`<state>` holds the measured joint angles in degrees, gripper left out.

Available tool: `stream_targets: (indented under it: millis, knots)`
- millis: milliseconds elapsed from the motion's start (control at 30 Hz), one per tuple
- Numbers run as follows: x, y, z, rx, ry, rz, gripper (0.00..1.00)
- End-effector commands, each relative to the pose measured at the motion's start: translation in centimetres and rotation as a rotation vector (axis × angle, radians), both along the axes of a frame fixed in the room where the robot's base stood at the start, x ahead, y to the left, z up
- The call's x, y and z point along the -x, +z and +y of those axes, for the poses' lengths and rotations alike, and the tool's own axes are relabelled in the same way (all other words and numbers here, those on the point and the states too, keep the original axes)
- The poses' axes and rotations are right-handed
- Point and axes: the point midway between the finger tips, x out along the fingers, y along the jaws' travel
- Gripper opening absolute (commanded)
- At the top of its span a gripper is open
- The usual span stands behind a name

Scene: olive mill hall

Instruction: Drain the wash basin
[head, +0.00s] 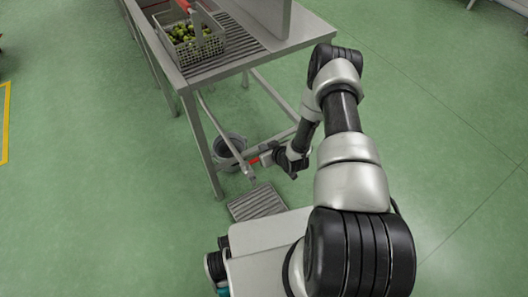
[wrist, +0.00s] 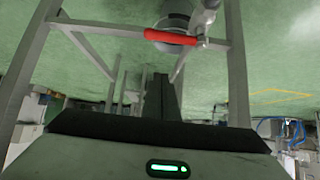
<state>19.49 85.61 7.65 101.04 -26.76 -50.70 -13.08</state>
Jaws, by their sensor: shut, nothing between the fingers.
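A red lever handle (wrist: 172,37) on a grey metal valve (wrist: 206,14) shows at the top of the wrist view. The lever lies crosswise in that picture. In the head view the red lever (head: 254,160) is small, under the steel bench by a pipe. My gripper (wrist: 161,76) is shut and empty, its dark fingers pointing toward the lever with a visible gap in the wrist view. In the head view my gripper (head: 262,160) is low beside the bench leg, its tips too small to make out. The basin's inside and any water cannot be seen.
A grey bucket (head: 228,148) stands under the bench, and a floor grate (head: 257,203) lies in front of it. The steel bench (head: 290,45) holds a crate (head: 208,49) of green olives. Bench legs and a crossbar flank my gripper. Open green floor lies left and right.

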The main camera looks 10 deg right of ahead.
Motion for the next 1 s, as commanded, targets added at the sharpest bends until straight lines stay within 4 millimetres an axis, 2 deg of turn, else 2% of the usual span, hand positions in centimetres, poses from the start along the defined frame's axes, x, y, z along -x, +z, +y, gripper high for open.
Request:
stream_targets:
  millis: [33, 367, 500, 633, 1000]
  knots:
    - [-0.7, -1.1, 0.3, -0.001, 0.001, 0.0, 0.0]
    - [-5.8, -5.8, 1.8, 0.0, 0.0, 0.0, 0.0]
    - [-3.9, -6.6, 1.2, -0.001, -0.002, 0.005, 0.0]
    - [-2.9, -7.1, 0.9, -0.001, -0.001, 0.003, 0.0]
    - [-2.4, -7.3, 0.8, -0.001, 0.0, 0.002, 0.0]
